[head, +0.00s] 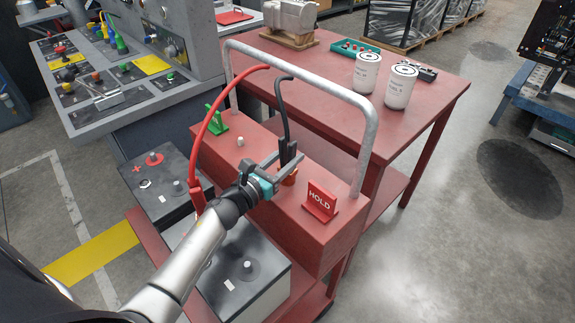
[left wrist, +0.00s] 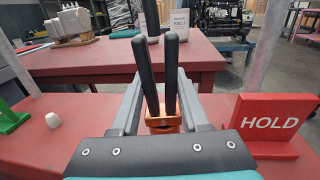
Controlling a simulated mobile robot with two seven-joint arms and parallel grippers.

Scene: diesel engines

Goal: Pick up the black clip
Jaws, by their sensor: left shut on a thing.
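The black clip (head: 287,148) stands above the red cart top, on the end of a black cable that arches up behind it. My left gripper (head: 279,160) is shut on it. In the left wrist view the clip's two black handles (left wrist: 171,75) rise between the fingers of my left gripper (left wrist: 160,102), with a copper-orange part (left wrist: 163,122) below them. I cannot tell whether the clip touches the surface below. My right gripper is in neither view.
A red HOLD sign (head: 320,201) stands right of the clip, and a green stand (head: 216,120) and white knob (head: 240,142) to its left. A grey hoop handle (head: 369,130) spans the cart. A red clip (head: 196,190) sits left. White filters (head: 400,86) stand on the table behind.

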